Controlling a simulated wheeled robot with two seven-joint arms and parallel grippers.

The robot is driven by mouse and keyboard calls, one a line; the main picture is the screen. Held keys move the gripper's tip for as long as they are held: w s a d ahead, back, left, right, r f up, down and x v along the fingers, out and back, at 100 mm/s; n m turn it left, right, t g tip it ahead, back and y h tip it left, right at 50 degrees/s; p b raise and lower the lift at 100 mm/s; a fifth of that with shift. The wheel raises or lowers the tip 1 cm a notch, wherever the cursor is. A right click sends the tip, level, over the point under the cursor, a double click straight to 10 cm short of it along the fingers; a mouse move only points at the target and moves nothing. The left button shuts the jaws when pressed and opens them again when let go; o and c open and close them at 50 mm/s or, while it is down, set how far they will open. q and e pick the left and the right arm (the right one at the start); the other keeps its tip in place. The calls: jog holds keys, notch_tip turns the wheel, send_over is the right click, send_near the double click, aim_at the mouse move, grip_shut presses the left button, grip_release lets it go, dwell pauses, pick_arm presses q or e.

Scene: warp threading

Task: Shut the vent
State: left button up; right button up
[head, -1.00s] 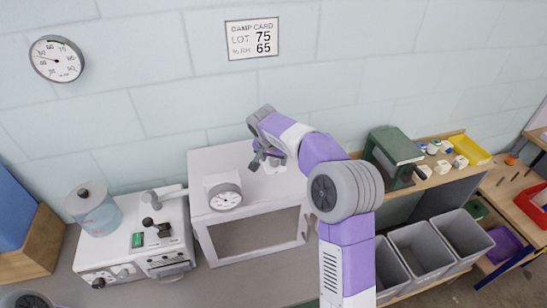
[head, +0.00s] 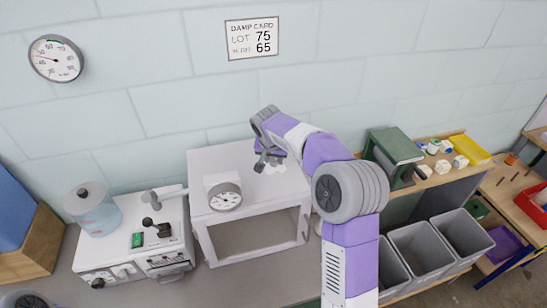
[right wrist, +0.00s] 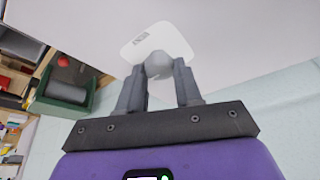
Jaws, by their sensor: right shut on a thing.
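The vent shows as a white plate with small dark lettering and a round grey knob (right wrist: 158,65) in the right wrist view. It is on top of the white box-shaped cabinet (head: 225,160). My right gripper (right wrist: 160,75) is shut on the knob, with one finger on each side of it. In the head view my right gripper (head: 264,163) points down at the cabinet top, and the plate is only partly visible beside it. I cannot tell how far the vent is open. My left gripper is out of view.
A dial gauge (head: 225,196) stands at the cabinet's front left. A white machine (head: 150,240) with levers and a clear canister (head: 92,208) are to the left. A damp card (head: 252,38) and a wall dial (head: 56,58) hang behind. Grey bins (head: 422,250) stand right.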

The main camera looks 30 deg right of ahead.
jog(key=n+y, duration=0.1)
jog(key=n, duration=0.2)
jog(key=shift+s+d+t, duration=0.1)
jog(key=shift+d+t, duration=0.05)
jog(key=shift+t, duration=0.15)
jog(key=n+y+p, duration=0.1)
jog(key=n+p, duration=0.1)
jog(key=n, duration=0.2)
jog(key=shift+d+r+t, duration=0.1)
jog(key=shift+t, duration=0.2)
jog(key=n+y+p, duration=0.2)
jog(key=n, duration=0.2)
jog(key=shift+d, duration=0.15)
jog(key=n+y+p, duration=0.1)
jog(key=n, duration=0.1)
jog(key=n+g+p, duration=0.1)
jog(key=n, duration=0.2)
jog(key=shift+d+y, duration=0.1)
jog(key=shift+y, duration=0.3)
jog(key=shift+n, duration=0.4)
jog(key=o, duration=1)
jog(key=shift+o, duration=0.2)
